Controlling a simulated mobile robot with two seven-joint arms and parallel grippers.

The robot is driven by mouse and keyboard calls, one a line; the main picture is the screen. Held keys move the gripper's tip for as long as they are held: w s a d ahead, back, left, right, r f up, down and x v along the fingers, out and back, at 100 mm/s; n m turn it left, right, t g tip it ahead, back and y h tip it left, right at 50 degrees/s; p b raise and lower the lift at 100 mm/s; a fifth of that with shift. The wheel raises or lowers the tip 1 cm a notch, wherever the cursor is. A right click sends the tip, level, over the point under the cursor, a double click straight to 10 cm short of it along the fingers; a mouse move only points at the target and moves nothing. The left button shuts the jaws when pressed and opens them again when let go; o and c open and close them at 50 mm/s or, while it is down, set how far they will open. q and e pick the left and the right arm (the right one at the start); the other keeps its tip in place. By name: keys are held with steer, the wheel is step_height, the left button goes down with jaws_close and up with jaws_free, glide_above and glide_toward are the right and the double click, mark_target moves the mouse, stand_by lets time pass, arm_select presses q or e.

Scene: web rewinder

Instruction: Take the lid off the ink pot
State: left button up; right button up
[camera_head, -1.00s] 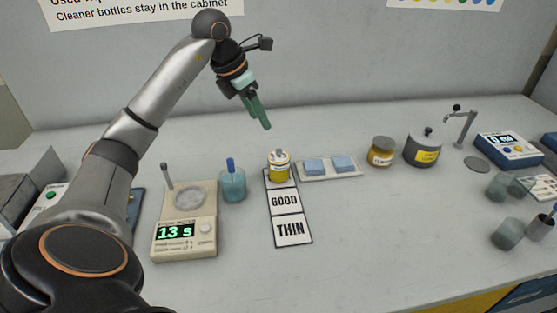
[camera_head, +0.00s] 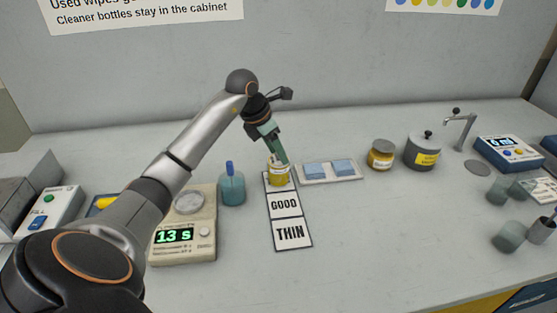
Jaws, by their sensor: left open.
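A grey pot (camera_head: 423,152) with a knobbed dark lid (camera_head: 427,136) and a yellow label stands at the back right; its lid is on. It looks like the ink pot, but its label is too small to read. A small amber jar (camera_head: 380,155) with a label stands to its left. My left gripper (camera_head: 282,160) points down at a small yellow can (camera_head: 278,176) on the top field of the card strip. Its open fingers overlap the can's top; I cannot tell if they touch. My right gripper is out of view.
The card strip (camera_head: 286,222) reads GOOD and THIN. Beside it are a tray (camera_head: 330,177) with two blue pads, a teal bottle (camera_head: 232,190) and a device (camera_head: 182,250) showing 13 s. Cloudy cups (camera_head: 510,236) stand right. The front middle table is clear.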

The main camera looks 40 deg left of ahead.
arm_select(q)
steer(key=shift+f, duration=0.1)
steer(key=shift+c, duration=0.2)
jaws_close()
stand_by(0.4)
